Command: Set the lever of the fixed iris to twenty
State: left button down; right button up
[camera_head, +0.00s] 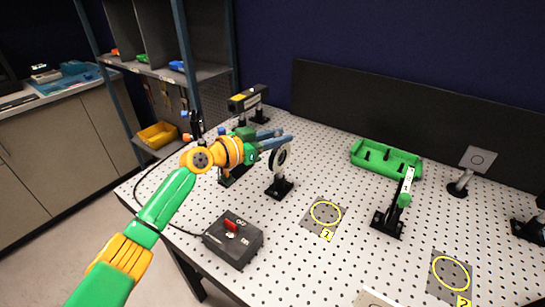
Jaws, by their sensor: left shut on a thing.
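The iris (279,157) is a round dark ring with a pale face on a post, standing on a black base on the perforated table. My left gripper (285,140) reaches in from the left. Its blue-grey fingers are at the top edge of the iris ring, shut on the iris lever. The lever itself is hidden by the fingers, and the scale marks are too small to read. My right gripper is not in view.
A black control box (232,239) with a red switch stands at the table's front left. A green tray (386,159) lies at the back. A green-topped post mount (389,222) stands to the right. Yellow-ringed marker plates (325,213) lie flat. A black-and-yellow device (249,98) is behind my gripper.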

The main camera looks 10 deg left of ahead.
pick_arm(q)
jog(key=shift+d+r+g+y+p, duration=0.1)
jog(key=shift+r+g+y+p, duration=0.45)
jog(key=shift+p, duration=0.65)
jog(key=shift+w+f+n+g+p, duration=0.2)
jog(key=shift+w+n+g+p, duration=0.15)
jog(key=shift+w+g, duration=0.1)
jog(key=shift+w+d+f, duration=0.1)
jog(key=shift+f, duration=0.1)
jog(key=c, duration=0.7)
grip_release()
jog(key=shift+w, duration=0.1)
jog(key=shift+o, duration=0.3)
jog(key=shift+w+d+f, duration=0.15)
jog(key=b+v, duration=0.2)
jog(key=v, duration=0.5)
